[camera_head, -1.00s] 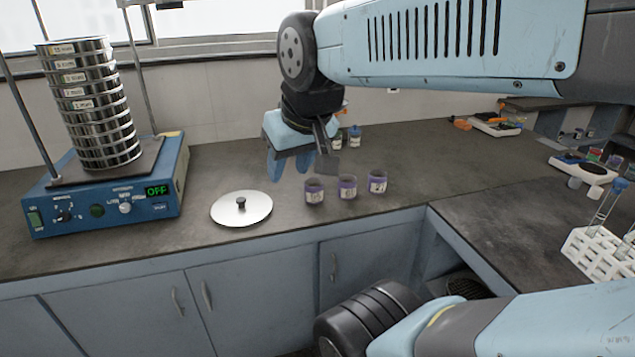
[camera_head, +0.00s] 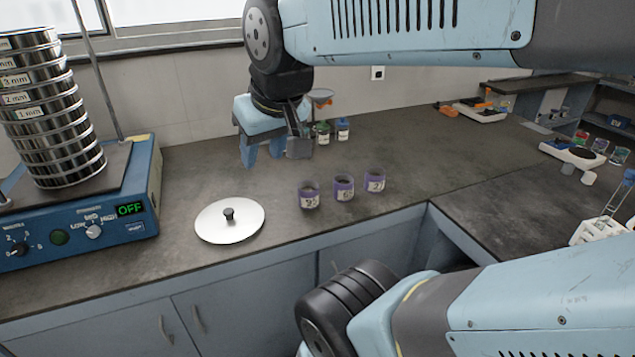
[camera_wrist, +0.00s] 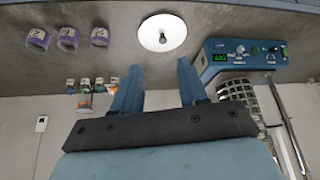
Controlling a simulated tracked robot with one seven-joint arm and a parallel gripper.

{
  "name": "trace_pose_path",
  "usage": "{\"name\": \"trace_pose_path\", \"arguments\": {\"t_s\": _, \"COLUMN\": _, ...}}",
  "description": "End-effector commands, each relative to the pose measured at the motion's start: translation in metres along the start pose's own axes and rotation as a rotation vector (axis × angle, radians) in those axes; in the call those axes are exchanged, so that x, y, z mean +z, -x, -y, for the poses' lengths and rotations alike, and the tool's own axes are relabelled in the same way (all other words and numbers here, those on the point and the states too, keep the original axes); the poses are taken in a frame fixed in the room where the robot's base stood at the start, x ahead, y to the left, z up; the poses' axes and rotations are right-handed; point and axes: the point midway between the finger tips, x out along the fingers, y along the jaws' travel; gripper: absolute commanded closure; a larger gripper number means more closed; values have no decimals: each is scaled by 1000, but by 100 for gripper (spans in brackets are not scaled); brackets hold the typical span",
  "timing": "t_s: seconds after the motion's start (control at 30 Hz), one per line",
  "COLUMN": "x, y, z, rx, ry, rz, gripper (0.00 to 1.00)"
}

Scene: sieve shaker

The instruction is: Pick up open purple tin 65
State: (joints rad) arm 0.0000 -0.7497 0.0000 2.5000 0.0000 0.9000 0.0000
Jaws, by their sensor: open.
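Three open purple tins stand upright in a row on the dark counter in the head view. The middle purple tin (camera_head: 343,189) has a white label that seems to read 65, though the print is small. The left purple tin (camera_head: 309,197) and right purple tin (camera_head: 375,182) have labels I cannot read surely. My gripper (camera_head: 263,158) is open and empty, above the counter, left of and behind the tins. In the wrist view, my gripper's fingers (camera_wrist: 160,68) are spread with nothing between them, and the middle tin (camera_wrist: 69,39) is at upper left, apart from them.
A round metal lid (camera_head: 230,222) with a black knob lies left of the tins. The blue sieve shaker (camera_head: 95,215), showing OFF, carries a sieve stack (camera_head: 50,110). Small bottles (camera_head: 333,131) stand behind the tins. A white rack (camera_head: 590,232) is at right.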

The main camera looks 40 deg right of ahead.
Motion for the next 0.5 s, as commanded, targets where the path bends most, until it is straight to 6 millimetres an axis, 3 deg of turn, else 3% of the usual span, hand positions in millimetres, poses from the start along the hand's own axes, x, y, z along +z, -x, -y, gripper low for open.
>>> {"name": "trace_pose_path", "arguments": {"t_s": 0.27, "x": 0, "y": 0, "z": 0, "rx": 0, "ry": 0, "rz": 0, "gripper": 57}}
{"name": "trace_pose_path", "arguments": {"t_s": 0.5, "x": -4, "y": -11, "z": -3, "rx": -9, "ry": -70, "rz": 42, "gripper": 34}}
